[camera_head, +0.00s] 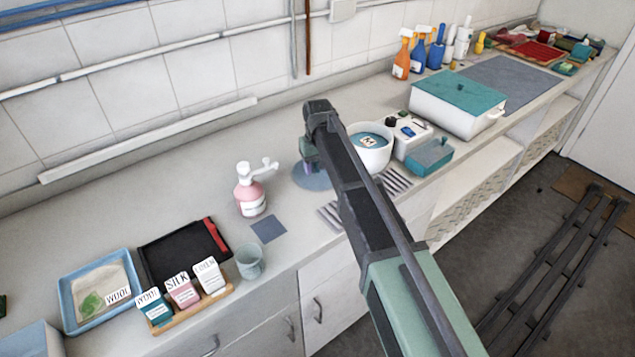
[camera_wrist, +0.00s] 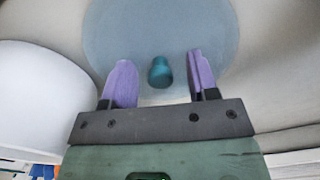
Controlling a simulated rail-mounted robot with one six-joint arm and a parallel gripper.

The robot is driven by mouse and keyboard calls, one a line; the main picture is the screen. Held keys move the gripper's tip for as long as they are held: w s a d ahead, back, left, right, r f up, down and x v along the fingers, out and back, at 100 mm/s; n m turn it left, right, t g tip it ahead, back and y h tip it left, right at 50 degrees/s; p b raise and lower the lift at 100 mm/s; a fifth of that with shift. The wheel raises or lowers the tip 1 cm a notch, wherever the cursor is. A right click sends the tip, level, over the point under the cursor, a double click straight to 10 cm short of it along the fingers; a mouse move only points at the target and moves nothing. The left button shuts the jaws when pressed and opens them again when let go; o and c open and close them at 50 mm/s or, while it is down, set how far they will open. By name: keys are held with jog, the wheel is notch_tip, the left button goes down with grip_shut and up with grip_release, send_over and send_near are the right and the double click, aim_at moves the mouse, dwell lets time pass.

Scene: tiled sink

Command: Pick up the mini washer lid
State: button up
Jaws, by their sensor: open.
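The mini washer lid (camera_head: 308,180) is a flat blue-grey disc on the counter, partly hidden by my arm in the head view. In the wrist view the lid (camera_wrist: 115,35) shows a small teal knob (camera_wrist: 160,73) on top. My gripper (camera_wrist: 160,62) is open, with one purple finger on each side of the knob and a gap on both sides. In the head view my gripper (camera_head: 309,155) is over the lid. A round white tub (camera_head: 371,161) marked M stands right of the lid. A white rounded wall (camera_wrist: 40,100) fills the left of the wrist view.
A pink pump bottle (camera_head: 250,195) stands left of the lid, with a dark square cloth (camera_head: 268,229) before it. Striped cloths (camera_head: 331,214) lie near the front edge. A white box (camera_head: 412,138) and a teal-lidded bin (camera_head: 458,105) are farther right.

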grip_shut()
dwell(0.3)
jog(key=shift+p, duration=0.35)
